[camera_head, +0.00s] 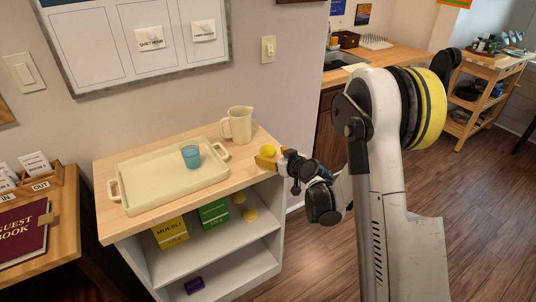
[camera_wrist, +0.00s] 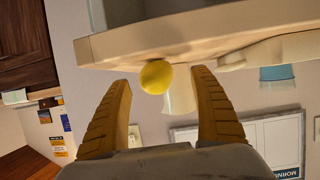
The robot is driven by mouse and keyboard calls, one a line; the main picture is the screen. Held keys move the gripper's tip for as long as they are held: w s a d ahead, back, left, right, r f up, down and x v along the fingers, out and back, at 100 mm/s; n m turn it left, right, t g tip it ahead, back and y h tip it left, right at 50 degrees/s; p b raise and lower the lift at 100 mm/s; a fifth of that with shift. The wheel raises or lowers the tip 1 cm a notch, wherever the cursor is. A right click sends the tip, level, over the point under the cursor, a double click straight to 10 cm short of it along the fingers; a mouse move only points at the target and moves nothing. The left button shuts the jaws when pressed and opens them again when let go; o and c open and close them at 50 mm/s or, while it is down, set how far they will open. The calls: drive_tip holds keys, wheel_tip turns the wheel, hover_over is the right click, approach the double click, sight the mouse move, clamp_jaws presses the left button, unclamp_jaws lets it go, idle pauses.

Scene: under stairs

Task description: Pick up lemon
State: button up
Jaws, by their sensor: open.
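The yellow lemon (camera_head: 268,151) rests on the wooden top of a small shelf unit (camera_head: 143,232), near its right end and in front of the cream pitcher (camera_head: 238,125). My gripper (camera_head: 268,160) is at the right edge of that top, right by the lemon. In the wrist view, turned upside down, the lemon (camera_wrist: 156,77) shows between and just beyond the two yellow-brown fingers. My gripper (camera_wrist: 162,100) is open, with visible gaps on both sides of the lemon. Whether a finger touches it cannot be told.
A cream tray (camera_head: 130,173) holding a blue cup (camera_head: 190,154) takes up the left and middle of the top. The pitcher stands close behind the lemon. Muesli (camera_head: 171,232) and green (camera_head: 214,212) boxes sit on the shelf below. Open wooden floor (camera_head: 456,200) lies to the right.

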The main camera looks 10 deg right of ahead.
sight(267, 145)
drive_tip(key=x, duration=0.1)
drive_tip(key=b+x, duration=0.1)
drive_tip(key=x, duration=0.2)
drive_tip(key=shift+w+d, duration=0.1)
drive_tip(key=shift+d, duration=0.25)
drive_tip(key=shift+w+a+f, duration=0.1)
drive_tip(key=shift+w+a, duration=0.05)
drive_tip(key=shift+w, duration=0.2)
drive_tip(key=shift+c, duration=0.2)
drive_tip(key=shift+s, duration=0.1)
drive_tip(key=c, duration=1.3)
wheel_tip(267, 145, up, 4)
drive_tip(key=shift+r+p, duration=0.2)
drive_tip(key=shift+p, duration=0.65)
drive_tip(key=s+d+r+p, duration=0.1)
drive_tip(key=d+r, duration=0.1)
drive_tip(key=d, duration=0.1)
drive_tip(key=s+d+r+p, duration=0.1)
drive_tip(key=d+r, duration=0.1)
drive_tip(key=d, duration=0.2)
drive_tip(key=s+d+r+p, duration=0.1)
drive_tip(key=d+r, duration=0.1)
drive_tip(key=d, duration=0.2)
drive_tip(key=shift+s+d+r, duration=0.1)
drive_tip(key=shift+s+r, duration=0.2)
drive_tip(key=shift+r, duration=0.1)
